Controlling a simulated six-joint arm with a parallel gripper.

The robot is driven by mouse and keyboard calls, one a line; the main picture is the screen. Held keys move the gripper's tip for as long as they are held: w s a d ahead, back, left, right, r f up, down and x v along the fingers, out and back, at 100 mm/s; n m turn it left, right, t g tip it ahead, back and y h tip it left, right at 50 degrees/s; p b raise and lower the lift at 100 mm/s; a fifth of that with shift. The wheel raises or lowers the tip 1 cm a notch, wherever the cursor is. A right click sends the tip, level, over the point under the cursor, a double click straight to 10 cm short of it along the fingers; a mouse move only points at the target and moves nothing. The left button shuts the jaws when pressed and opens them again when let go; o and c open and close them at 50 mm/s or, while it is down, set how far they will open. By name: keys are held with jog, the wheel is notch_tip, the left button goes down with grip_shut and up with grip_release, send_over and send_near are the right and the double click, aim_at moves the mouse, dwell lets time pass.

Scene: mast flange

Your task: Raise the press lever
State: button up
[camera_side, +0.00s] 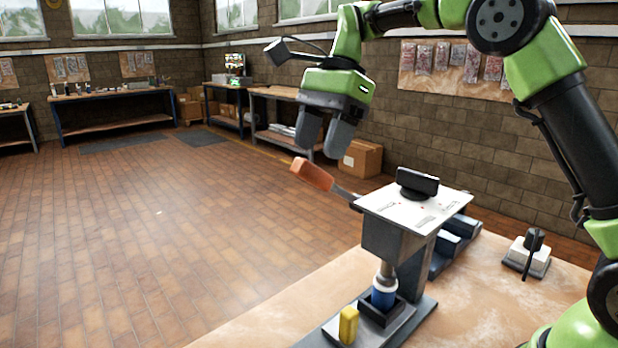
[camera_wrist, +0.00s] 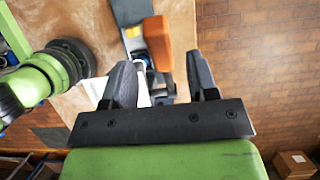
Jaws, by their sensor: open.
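The press (camera_side: 392,245) stands on the bench, with a white top plate (camera_side: 440,200) and a grey body. Its lever has an orange handle (camera_side: 312,174) on a metal shaft (camera_side: 347,193); it sticks out left of the press and slants up toward its free end. My gripper (camera_side: 322,150) is open and empty, pointing down just above the handle. In the wrist view the orange handle (camera_wrist: 157,42) lies beyond the fingertips, between the two fingers (camera_wrist: 160,64) in the picture. Whether a fingertip touches it I cannot tell.
A black knob (camera_side: 417,184) sits on the top plate. Below the press head are a blue cylinder (camera_side: 383,293) in a dark holder and a yellow block (camera_side: 348,325). A small switch box (camera_side: 528,256) stands at the right of the bench (camera_side: 480,305). Left of the lever is open space.

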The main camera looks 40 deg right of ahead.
aim_at(309, 178)
jog(key=x, duration=0.6)
jog(key=shift+f, duration=0.1)
grip_shut()
